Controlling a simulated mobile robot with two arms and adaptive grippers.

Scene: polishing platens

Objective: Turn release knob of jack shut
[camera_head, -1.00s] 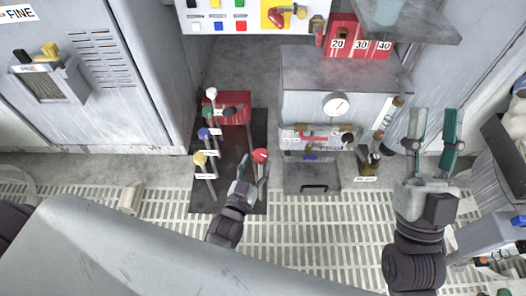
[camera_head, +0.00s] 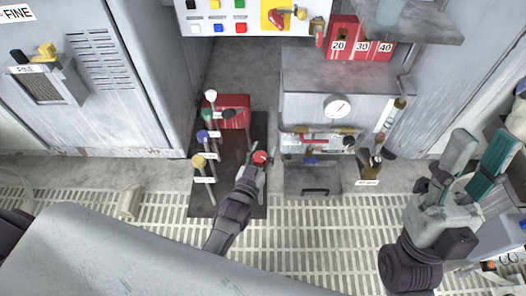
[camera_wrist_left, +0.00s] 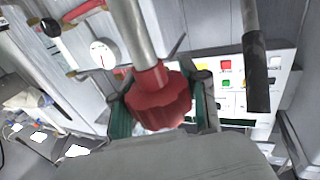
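The red release knob (camera_head: 260,158) tops a rod at the right side of the black mat, by the jack. My left gripper (camera_head: 258,166) is at the knob, with its fingers on either side. In the left wrist view the ridged red knob (camera_wrist_left: 158,98) sits on a grey rod between the green finger pads of my left gripper (camera_wrist_left: 162,108). The pads look very close to the knob, but I cannot tell whether both press on it. My right gripper (camera_head: 480,155) is open and empty at the right, far from the knob.
Levers with a white knob (camera_head: 211,96), a blue knob (camera_head: 203,134) and a yellow knob (camera_head: 198,161) stand left of the red knob. A red block (camera_head: 233,104) lies behind. A grey cabinet with a gauge (camera_head: 337,107) stands to the right.

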